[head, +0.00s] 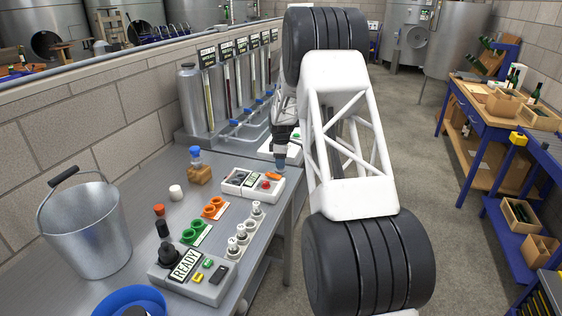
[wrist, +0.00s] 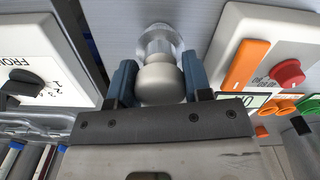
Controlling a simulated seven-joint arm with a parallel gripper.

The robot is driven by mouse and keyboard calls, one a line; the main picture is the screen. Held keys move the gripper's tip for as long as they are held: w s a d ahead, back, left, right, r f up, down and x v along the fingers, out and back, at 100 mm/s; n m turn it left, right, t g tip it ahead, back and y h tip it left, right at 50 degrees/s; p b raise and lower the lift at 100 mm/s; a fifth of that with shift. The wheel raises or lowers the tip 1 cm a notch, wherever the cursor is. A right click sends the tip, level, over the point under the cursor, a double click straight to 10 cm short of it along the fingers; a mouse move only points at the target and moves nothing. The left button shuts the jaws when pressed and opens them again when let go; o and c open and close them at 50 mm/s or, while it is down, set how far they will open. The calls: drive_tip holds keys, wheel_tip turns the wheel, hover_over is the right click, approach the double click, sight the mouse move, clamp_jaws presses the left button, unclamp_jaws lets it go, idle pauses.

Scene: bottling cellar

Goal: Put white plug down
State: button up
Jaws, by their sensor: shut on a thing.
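My gripper (head: 281,161) is over the bench's right side, just behind the box with the red button. In the wrist view its blue fingers (wrist: 159,78) are closed on the white plug (wrist: 163,87), a rounded pale knob with a shiny, clear-looking part beyond it. In the head view the plug is too hidden by the gripper to make out. The grey bench top (head: 140,235) lies below; I cannot tell whether the plug touches it.
The red-button box (head: 240,185) and a dial box (wrist: 40,75) flank the gripper. Several white-and-metal pieces (head: 241,234) stand in a row, near orange rings (head: 215,208), a READY box (head: 190,277), a small white cylinder (head: 176,192), a blue-topped bottle (head: 199,172) and a bucket (head: 86,228).

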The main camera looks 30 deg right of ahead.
drive_tip(key=o, duration=1)
drive_tip(key=shift+r, duration=0.1)
wheel_tip(320, 180, up, 12)
drive_tip(key=shift+f, duration=0.15)
drive_tip(key=shift+r, duration=0.2)
drive_tip(key=shift+a, duration=0.1)
idle(0.4)
